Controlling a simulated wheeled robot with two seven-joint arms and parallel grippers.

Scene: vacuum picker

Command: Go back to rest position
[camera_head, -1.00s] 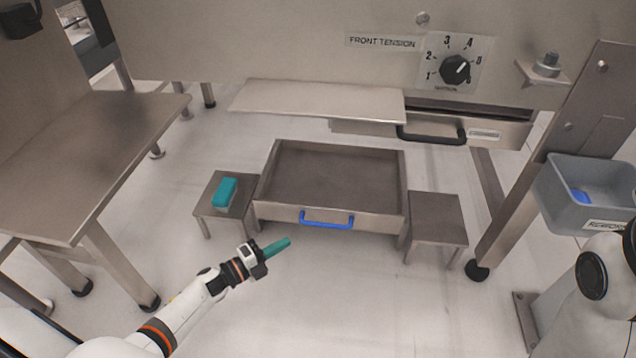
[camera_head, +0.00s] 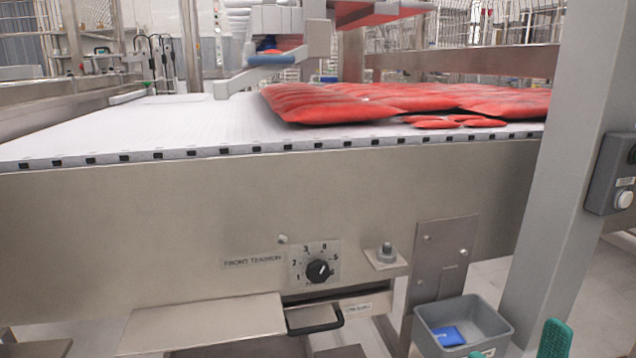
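My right gripper (camera_head: 516,350) shows only by its two teal fingertips at the bottom right edge. The fingertips stand apart with nothing visible between them, beside and in front of the grey bin. The rest of that gripper and its arm are below the frame. My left gripper and arm are not in view.
A grey bin (camera_head: 422,336) with a blue item (camera_head: 448,336) hangs low at the right. The conveyor (camera_head: 180,125) crosses ahead, carrying red packs (camera_head: 330,104). A tension knob (camera_head: 318,271), a bolt bracket (camera_head: 387,258) and a steel shelf (camera_head: 205,322) are on its front. A grey post (camera_head: 560,150) stands right.

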